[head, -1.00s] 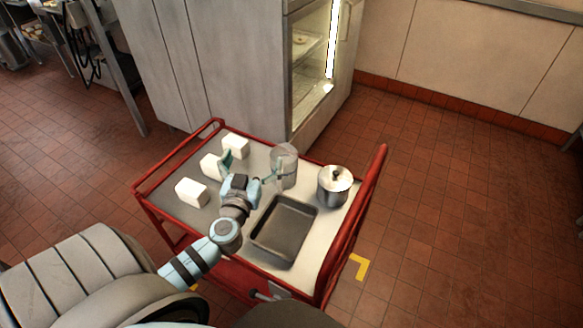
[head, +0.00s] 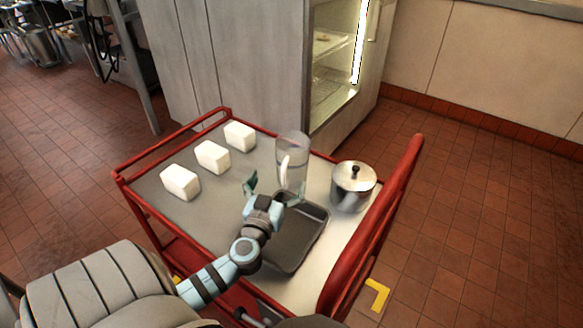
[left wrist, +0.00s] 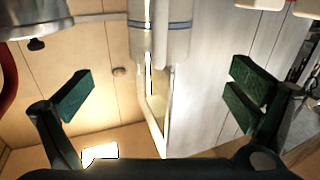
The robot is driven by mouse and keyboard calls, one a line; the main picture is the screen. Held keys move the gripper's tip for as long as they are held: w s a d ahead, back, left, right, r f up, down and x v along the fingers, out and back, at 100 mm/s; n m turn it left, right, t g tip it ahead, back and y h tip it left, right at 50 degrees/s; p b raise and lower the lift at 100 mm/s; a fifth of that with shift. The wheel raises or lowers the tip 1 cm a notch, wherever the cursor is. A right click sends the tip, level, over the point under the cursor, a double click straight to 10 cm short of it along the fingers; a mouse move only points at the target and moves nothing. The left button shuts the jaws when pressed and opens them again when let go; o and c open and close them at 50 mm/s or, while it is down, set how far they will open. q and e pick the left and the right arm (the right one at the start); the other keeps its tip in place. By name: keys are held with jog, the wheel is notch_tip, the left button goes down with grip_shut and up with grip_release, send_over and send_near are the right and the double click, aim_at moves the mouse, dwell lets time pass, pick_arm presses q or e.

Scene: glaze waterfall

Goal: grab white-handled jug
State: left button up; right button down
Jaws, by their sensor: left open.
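The jug (head: 298,152) is a clear, tall cylinder with a white handle (head: 284,168) on its left side in the head view. It stands upright on the cart top behind the dark tray. In the left wrist view, which looks upside down, the jug (left wrist: 172,38) with blue rings comes down from the top edge, centred between the spread fingers (left wrist: 162,92). My right gripper is not in view.
The red cart (head: 121,178) carries three white blocks (head: 212,156) on the left, a dark tray (head: 300,240) in front of the jug and a lidded metal pot (head: 353,184) to its right. A lit cabinet (head: 335,65) stands behind.

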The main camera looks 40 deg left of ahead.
aim_at(290, 156)
pick_arm(q)
jog(key=x, duration=1.1)
jog(key=shift+w+a+f, duration=0.15)
jog(key=shift+w+f, duration=0.15)
jog(key=shift+f, duration=0.05)
jog(key=shift+s, duration=0.1)
jog(key=c, duration=1.6)
